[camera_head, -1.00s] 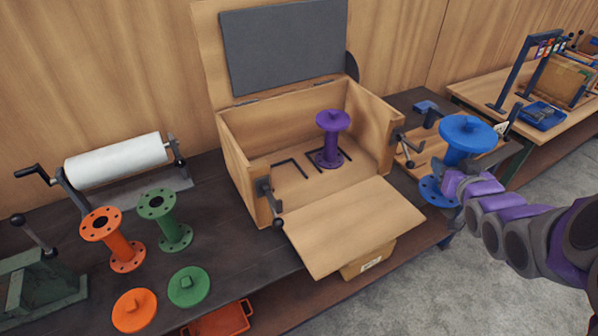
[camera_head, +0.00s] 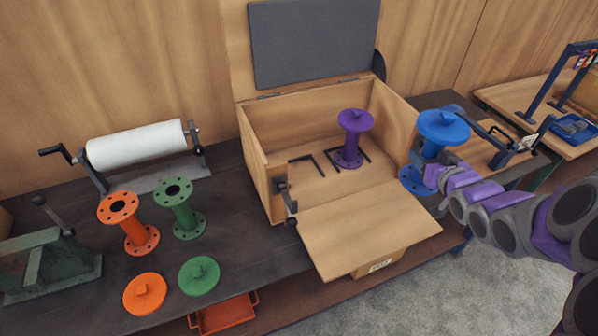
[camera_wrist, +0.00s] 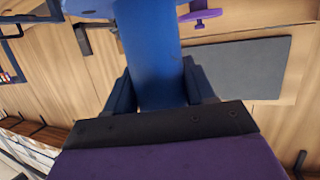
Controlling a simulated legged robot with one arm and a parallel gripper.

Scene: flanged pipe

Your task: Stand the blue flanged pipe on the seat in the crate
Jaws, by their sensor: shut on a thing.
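The blue flanged pipe (camera_head: 432,147) is upright in my gripper (camera_head: 440,172), held in the air at the right side of the crate. It has a blue cap on its top flange. In the wrist view the blue pipe (camera_wrist: 152,50) stands between the two fingers of my gripper (camera_wrist: 158,88), which are shut on it. The open wooden crate (camera_head: 256,165) has its lid up and its front flap down. Inside, a purple flanged pipe (camera_head: 350,140) stands at the right on dark corner marks. An empty pair of dark corner marks (camera_head: 306,161) lies to its left.
Orange (camera_head: 132,225) and green (camera_head: 180,210) flanged pipes stand on the dark bench, with orange (camera_head: 144,293) and green (camera_head: 199,277) caps before them. A paper roll (camera_head: 137,145) is behind. The front flap (camera_head: 365,230) sticks out, and latches flank the crate opening.

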